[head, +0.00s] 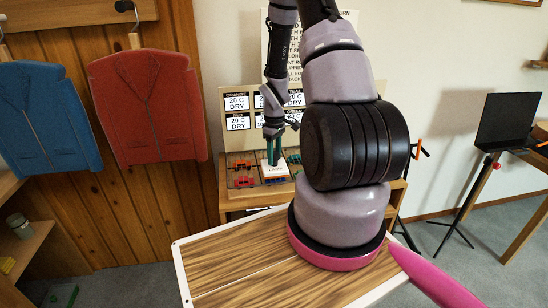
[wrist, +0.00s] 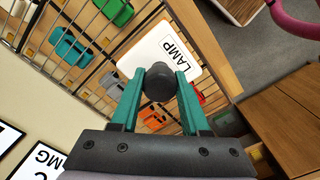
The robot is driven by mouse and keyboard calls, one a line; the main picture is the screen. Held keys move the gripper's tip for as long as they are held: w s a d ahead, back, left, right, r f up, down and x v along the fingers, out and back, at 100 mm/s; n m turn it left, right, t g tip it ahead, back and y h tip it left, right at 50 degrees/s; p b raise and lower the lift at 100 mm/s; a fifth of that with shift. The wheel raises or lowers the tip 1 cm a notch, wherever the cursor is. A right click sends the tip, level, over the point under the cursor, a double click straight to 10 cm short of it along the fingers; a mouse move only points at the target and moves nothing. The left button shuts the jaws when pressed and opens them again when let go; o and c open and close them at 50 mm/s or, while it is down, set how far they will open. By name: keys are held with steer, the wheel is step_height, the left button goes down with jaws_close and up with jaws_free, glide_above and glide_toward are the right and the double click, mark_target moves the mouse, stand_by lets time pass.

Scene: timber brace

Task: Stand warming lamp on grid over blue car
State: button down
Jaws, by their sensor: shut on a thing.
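The warming lamp is a white block marked LAMP (wrist: 165,55) with a round dark knob on top; it also shows in the head view (head: 276,171). My gripper (wrist: 158,85) has its teal fingers closed on that knob. In the head view my gripper (head: 273,152) points down over the grid. The grid of dark bars (wrist: 97,60) lies over several small cars. A teal car (wrist: 70,48), a green car (wrist: 115,11) and an orange car (wrist: 153,119) show beside the lamp. Whether the lamp touches the grid, I cannot tell.
Red cars (head: 243,181) sit at the left of the wooden stand. A sign board (head: 238,108) with drying labels stands behind it. A blue jacket (head: 45,115) and a red jacket (head: 147,105) hang at left. A laptop (head: 508,120) stands at right.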

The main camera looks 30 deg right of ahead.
steer(key=shift+w+d+f, duration=0.1)
steer(key=shift+w+f, duration=0.1)
steer(key=shift+f, duration=0.1)
steer(key=shift+c, duration=2)
jaws_free()
steer(key=shift+d, duration=0.1)
